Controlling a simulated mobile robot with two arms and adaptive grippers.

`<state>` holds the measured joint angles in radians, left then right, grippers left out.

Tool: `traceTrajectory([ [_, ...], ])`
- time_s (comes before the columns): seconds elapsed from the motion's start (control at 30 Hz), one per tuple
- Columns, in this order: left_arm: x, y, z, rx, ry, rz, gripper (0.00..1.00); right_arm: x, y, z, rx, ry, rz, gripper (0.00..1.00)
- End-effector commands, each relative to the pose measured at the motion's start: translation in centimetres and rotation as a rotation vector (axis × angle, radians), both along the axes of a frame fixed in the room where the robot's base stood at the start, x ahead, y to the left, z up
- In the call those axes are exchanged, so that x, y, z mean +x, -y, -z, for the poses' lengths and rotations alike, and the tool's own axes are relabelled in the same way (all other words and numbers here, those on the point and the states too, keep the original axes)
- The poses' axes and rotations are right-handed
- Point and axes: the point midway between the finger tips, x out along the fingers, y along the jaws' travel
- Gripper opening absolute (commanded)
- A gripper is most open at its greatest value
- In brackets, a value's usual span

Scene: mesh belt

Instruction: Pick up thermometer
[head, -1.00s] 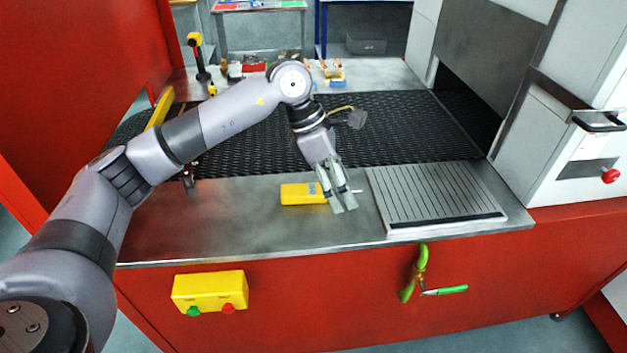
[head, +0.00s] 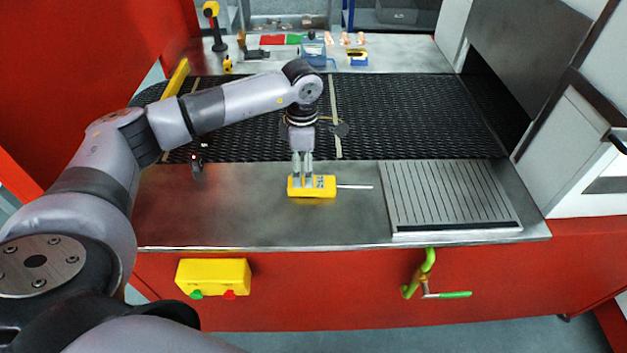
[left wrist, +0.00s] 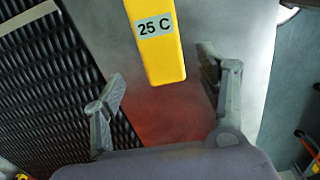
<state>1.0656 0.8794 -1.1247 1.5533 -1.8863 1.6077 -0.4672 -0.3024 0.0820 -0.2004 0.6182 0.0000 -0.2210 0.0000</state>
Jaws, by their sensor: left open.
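The thermometer (head: 322,191) is a yellow block with a thin metal probe pointing right. It lies on the steel ledge in front of the mesh belt in the head view. In the left wrist view the thermometer (left wrist: 154,48) shows a "25 C" label, and its near end lies between and beyond the open fingers. My left gripper (head: 302,178) points down at the thermometer's left part in the head view; contact cannot be told. In the left wrist view the left gripper (left wrist: 165,95) is open and empty. My right gripper is not in view.
A grooved metal plate (head: 445,195) lies to the right of the probe. The black mesh belt (head: 420,120) runs behind the ledge. A small dark object (head: 198,165) stands at the ledge's left.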

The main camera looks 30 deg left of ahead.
Motion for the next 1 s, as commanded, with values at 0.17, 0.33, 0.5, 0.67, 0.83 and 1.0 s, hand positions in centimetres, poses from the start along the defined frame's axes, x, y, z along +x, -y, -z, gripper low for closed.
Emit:
traceTrajectory([
  [0.17,0.0,0.1,0.9,-0.001,-0.003,0.001,0.67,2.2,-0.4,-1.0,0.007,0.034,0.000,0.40],
  [0.33,-0.1,0.3,3.3,-0.001,-0.005,0.000,0.67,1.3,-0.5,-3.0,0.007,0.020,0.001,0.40],
  [0.5,0.0,0.3,5.4,-0.002,-0.001,0.001,0.67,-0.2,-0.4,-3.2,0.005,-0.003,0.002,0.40],
  [0.67,0.0,0.3,5.8,-0.001,0.000,0.001,0.67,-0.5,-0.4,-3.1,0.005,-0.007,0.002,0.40],
  [0.83,0.1,0.3,5.7,-0.002,0.001,0.001,0.61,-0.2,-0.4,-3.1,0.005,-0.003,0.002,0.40],
  [1.0,0.1,0.3,5.7,-0.002,0.001,0.001,0.50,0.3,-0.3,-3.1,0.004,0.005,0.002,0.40],
])
